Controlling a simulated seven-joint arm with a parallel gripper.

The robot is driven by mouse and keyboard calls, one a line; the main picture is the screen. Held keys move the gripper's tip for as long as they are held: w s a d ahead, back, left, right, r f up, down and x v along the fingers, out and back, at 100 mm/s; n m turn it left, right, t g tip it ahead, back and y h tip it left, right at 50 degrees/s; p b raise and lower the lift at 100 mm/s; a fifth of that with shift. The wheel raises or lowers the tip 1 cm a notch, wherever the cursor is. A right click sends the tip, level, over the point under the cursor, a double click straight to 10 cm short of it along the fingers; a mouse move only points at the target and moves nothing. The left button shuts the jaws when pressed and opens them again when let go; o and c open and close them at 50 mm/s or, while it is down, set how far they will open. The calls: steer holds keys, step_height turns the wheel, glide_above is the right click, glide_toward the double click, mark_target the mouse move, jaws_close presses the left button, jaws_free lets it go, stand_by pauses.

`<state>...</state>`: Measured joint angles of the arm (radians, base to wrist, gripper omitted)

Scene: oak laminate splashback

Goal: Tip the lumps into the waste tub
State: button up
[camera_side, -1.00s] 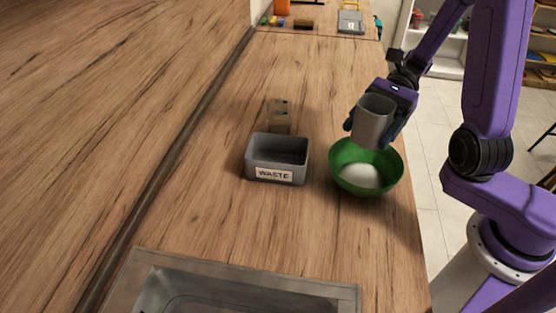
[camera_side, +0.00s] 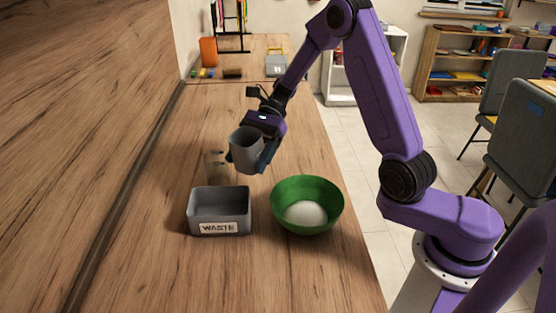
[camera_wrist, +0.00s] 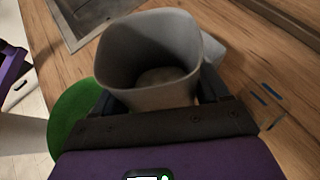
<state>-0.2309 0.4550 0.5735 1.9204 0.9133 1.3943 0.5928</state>
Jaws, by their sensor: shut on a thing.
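My gripper (camera_side: 250,156) is shut on a grey cup (camera_side: 244,142) and holds it roughly upright above the counter, behind the gap between tub and bowl. The wrist view looks into the cup (camera_wrist: 150,50); a brownish round patch shows at its bottom, but I cannot make out separate lumps. The grey waste tub (camera_side: 219,228), labelled "WASTE", stands on the counter left of the bowl; its visible inside looks empty. The green bowl (camera_side: 280,215) holds a pale mound (camera_side: 305,213). In the wrist view the bowl (camera_wrist: 72,125) is partly hidden by my gripper.
A small see-through object (camera_side: 214,165) with dark marks stands behind the tub. The wooden splashback (camera_side: 80,120) runs along the left. A metal sink (camera_wrist: 92,18) shows in the wrist view. The counter in front of tub and bowl is clear.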

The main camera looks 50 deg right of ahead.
mark_target(234, 156)
steer(key=w+a, duration=0.1)
steer(key=w, duration=0.2)
steer(key=shift+a+f, duration=0.2)
steer(key=shift+a, duration=0.15)
steer(key=shift+d+f+h, duration=0.3)
steer(key=shift+f+h, duration=0.5)
steer(key=shift+f, duration=0.15)
steer(key=shift+t, duration=0.3)
steer(key=shift+d+r+h, duration=0.15)
steer(key=shift+d+h, duration=0.15)
steer(key=shift+h, duration=0.5)
steer(key=shift+w+d+r+t+h, duration=0.1)
steer(key=shift+d+t+h, duration=0.15)
steer(key=shift+h, duration=0.45)
